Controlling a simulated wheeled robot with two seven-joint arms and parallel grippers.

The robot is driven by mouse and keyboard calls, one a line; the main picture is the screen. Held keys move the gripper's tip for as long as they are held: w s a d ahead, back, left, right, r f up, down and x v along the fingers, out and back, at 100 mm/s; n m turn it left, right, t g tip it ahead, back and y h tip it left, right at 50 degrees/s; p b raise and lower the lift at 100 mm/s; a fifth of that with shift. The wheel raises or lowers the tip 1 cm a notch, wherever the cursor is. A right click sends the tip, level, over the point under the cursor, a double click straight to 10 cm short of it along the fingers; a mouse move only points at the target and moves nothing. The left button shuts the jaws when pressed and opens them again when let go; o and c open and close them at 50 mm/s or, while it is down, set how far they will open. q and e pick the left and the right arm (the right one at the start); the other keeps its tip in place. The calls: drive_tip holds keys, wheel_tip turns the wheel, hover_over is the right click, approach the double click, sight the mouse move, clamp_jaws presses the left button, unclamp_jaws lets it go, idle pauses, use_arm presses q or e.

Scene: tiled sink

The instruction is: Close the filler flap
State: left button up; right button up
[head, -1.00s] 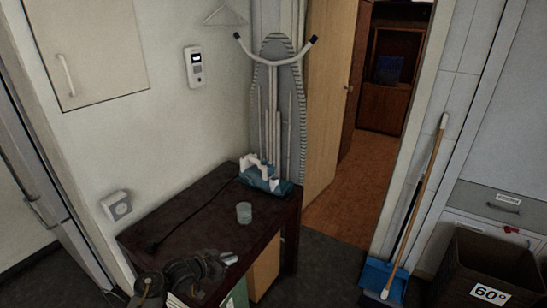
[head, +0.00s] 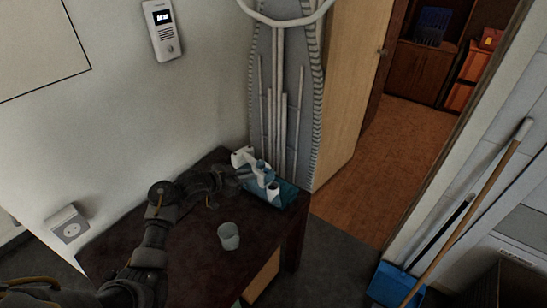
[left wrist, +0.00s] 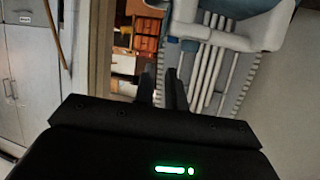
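A blue and white steam iron (head: 268,185) sits on the dark table at its far right edge. Its white and blue upper parts show close up at the top of the left wrist view (left wrist: 225,38). I cannot make out the filler flap or how it stands. My left gripper (head: 240,177) reaches over the table and is at the left side of the iron; I cannot tell whether it touches. In the left wrist view its two dark fingers (left wrist: 162,88) stand a narrow gap apart with nothing seen between them. My right gripper is not in view.
A clear glass (head: 229,236) stands on the dark table (head: 195,262) in front of the iron. An ironing board (head: 284,95) leans behind the table. A wall socket (head: 68,228) is at left. A broom and blue dustpan (head: 392,284) stand at right.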

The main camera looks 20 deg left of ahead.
sight(269, 170)
use_arm(q)
drive_tip(key=x, duration=1)
drive_tip(key=shift+w+d+r, duration=0.1)
drive_tip(key=shift+w+d, duration=0.15)
drive_tip(key=shift+w, duration=0.05)
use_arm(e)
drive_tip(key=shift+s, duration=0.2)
use_arm(q)
drive_tip(key=shift+c, duration=0.4)
clamp_jaws()
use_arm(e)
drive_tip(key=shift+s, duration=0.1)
